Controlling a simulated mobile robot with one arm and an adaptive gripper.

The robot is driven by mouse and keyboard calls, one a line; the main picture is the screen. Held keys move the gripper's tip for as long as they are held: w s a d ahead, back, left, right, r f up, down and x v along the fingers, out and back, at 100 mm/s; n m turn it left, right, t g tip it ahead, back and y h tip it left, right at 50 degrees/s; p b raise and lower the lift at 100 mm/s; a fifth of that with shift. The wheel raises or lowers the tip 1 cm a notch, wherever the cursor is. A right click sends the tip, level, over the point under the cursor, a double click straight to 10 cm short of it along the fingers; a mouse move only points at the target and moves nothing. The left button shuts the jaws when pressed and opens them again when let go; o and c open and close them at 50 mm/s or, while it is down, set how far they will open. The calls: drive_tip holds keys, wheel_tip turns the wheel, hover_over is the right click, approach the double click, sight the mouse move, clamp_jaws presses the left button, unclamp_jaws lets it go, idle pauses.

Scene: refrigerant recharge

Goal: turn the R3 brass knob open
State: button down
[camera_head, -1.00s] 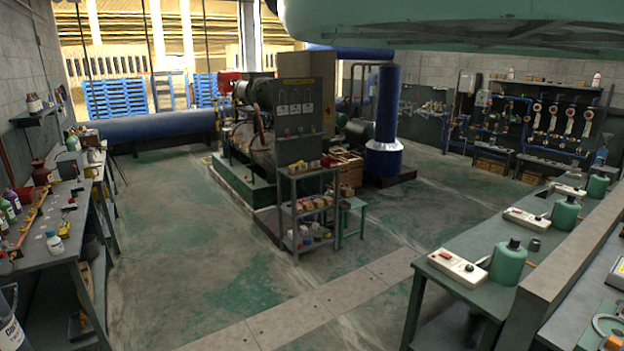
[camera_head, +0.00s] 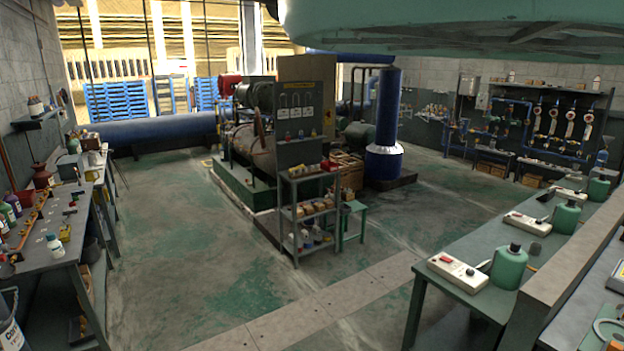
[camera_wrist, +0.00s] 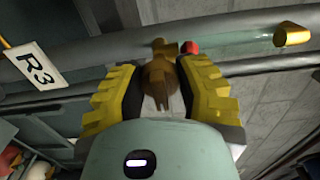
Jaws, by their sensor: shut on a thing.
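In the wrist view, my gripper (camera_wrist: 163,92) has yellow ridged fingers on both sides of a brown brass knob (camera_wrist: 160,78). It is shut on the knob, and the fingers partly cover the knob's sides. The knob sits below a grey pipe (camera_wrist: 100,62). A white tag reading R3 (camera_wrist: 38,66) hangs at the left, beside the knob. The knob's exact turn angle cannot be told. My gripper does not show in the head view.
In the wrist view, a small red part (camera_wrist: 191,47) is just right of the knob, and a yellow cylindrical fitting (camera_wrist: 292,35) is farther right. In the head view, a bench with green bottles (camera_head: 509,266) stands at the right, and the floor's middle is clear.

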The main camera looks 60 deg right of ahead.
drive_tip(key=shift+f, duration=0.1)
drive_tip(key=c, duration=0.6)
unclamp_jaws()
drive_tip(key=shift+s+d+r, duration=0.2)
drive_tip(key=shift+s+d, duration=0.1)
drive_tip(key=shift+d, duration=0.35)
drive_tip(key=v, duration=1)
drive_tip(key=shift+s+d+f, duration=0.1)
drive_tip(key=shift+d+f, duration=0.05)
drive_tip(key=shift+d, duration=0.05)
